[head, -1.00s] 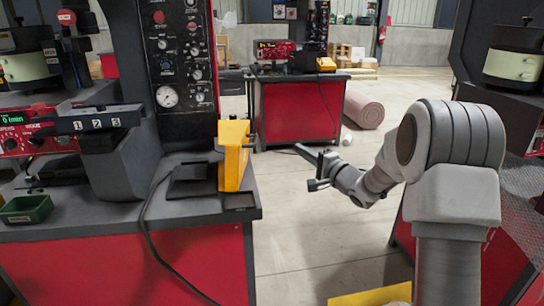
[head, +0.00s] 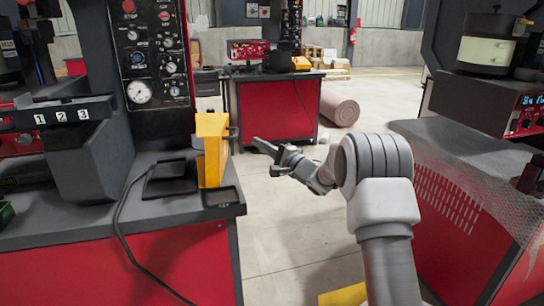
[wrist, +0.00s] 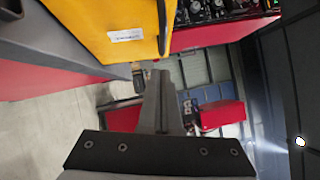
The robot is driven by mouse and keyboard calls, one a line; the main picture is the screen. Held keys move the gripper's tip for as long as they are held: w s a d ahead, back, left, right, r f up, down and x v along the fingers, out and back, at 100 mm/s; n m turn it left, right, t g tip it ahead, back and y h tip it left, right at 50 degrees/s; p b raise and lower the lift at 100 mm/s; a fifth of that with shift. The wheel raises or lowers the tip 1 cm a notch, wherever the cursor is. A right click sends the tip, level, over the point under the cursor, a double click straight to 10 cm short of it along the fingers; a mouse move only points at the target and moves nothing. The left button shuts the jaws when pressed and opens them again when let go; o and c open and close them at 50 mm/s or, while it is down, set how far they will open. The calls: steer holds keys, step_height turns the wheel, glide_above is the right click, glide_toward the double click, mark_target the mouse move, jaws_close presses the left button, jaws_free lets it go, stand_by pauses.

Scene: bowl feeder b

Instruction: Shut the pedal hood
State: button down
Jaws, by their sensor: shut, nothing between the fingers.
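The yellow pedal hood (head: 211,160) stands raised on the right end of the dark grey bench top, over a dark pedal base (head: 172,180) with a black cable. In the wrist view the hood (wrist: 118,30) fills the upper left, its flat yellow face with a white label near the fingers. My gripper (head: 262,147) is to the right of the hood, beyond the bench's right edge, with a gap between them. The wrist view shows its fingers (wrist: 158,98) together with nothing between them. The hood's hinge is not clear.
A black control panel (head: 150,55) with a gauge rises behind the bench. A red machine with a mesh guard (head: 450,195) is at right. Open floor (head: 285,225) lies between.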

mark_target(206, 132)
steer(key=a, duration=0.2)
steer(key=a+r+b, duration=0.1)
steer(key=a, duration=0.1)
steer(key=shift+w+r, duration=0.1)
steer(key=shift+w, duration=0.05)
steer(key=shift+r, duration=0.15)
